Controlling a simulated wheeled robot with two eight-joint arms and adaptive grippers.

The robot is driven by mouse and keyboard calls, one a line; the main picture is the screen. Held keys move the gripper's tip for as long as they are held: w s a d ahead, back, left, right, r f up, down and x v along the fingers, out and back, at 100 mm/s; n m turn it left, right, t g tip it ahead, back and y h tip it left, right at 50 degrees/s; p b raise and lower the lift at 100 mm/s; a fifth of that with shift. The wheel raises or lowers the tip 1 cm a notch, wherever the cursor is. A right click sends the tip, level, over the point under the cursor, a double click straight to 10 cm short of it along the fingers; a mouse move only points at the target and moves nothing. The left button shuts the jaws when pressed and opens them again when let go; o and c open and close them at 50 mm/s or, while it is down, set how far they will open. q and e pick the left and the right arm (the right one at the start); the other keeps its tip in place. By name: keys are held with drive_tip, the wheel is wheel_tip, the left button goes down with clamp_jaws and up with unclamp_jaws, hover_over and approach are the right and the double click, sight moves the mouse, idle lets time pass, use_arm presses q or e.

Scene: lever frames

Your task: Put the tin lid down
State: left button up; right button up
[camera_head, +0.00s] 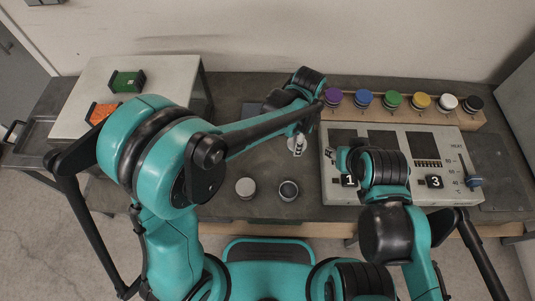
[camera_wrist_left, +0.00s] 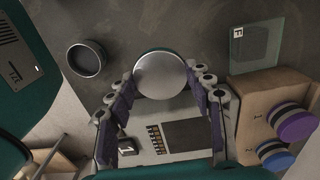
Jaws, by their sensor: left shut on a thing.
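The tin lid (camera_wrist_left: 160,74) is a round, silvery disc. My left gripper (camera_wrist_left: 166,88) is shut on it, with a finger on either side of the lid in the left wrist view. In the head view this gripper (camera_head: 297,146) is above the dark bench, left of the grey panel, and the lid is mostly hidden there. An open, dark-insided tin (camera_head: 288,190) stands near the front of the bench; it also shows in the left wrist view (camera_wrist_left: 87,58). A pale-topped round tin (camera_head: 245,187) stands left of it. My right gripper (camera_head: 341,158) is over the panel's left side; its fingers are unclear.
The grey panel (camera_head: 450,196) has numbered tags and a HEAT slider. Behind it a wooden rack (camera_head: 432,115) carries several coloured knobs. A pale board (camera_head: 95,80) at left holds a green and an orange block. A glass plate (camera_wrist_left: 257,42) lies on the bench. Bench around the tins is clear.

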use_arm(q)
drive_tip(key=b, duration=0.2)
hover_over(272, 154)
wheel_tip(272, 154, down, 5)
drive_tip(key=shift+d+r, duration=0.1)
drive_tip(key=shift+r, duration=0.05)
drive_tip(key=shift+f+b, duration=1.05)
drive_tip(key=shift+f, duration=0.95)
drive_tip(key=shift+f, duration=0.25)
drive_tip(key=o, duration=0.9)
drive_tip(key=shift+r, duration=0.1)
drive_tip(key=shift+o, duration=0.2)
drive_tip(key=shift+r, duration=0.1)
